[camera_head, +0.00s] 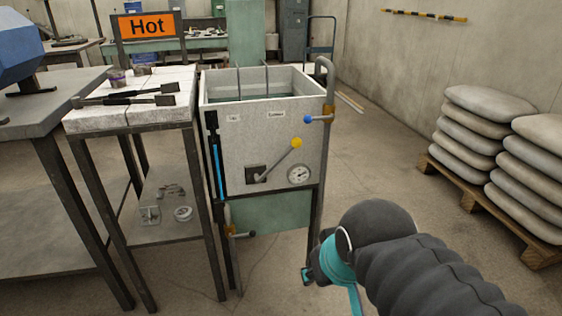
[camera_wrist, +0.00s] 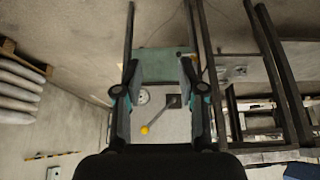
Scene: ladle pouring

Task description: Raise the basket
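A pale grey tank (camera_head: 262,133) stands at centre, open at the top. Two thin upright rods (camera_head: 239,83) show in its opening; the basket itself is hidden inside. A lever with a yellow knob (camera_head: 296,143) pivots on a dark plate on the tank front and slants up to the right. In the wrist view, which is upside down, the yellow knob (camera_wrist: 145,130) shows between the fingers. My gripper (camera_wrist: 161,70) is open and empty, apart from the lever. In the head view my gripper (camera_head: 318,272) is low, in front and right of the tank, mostly hidden by my arm.
A round gauge (camera_head: 299,174) and a blue-knobbed handle (camera_head: 309,119) sit near the tank's right side. A table with tongs (camera_head: 130,97) stands close on the left. Stacked sacks (camera_head: 483,130) on a pallet stand at right. The floor between tank and pallet is clear.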

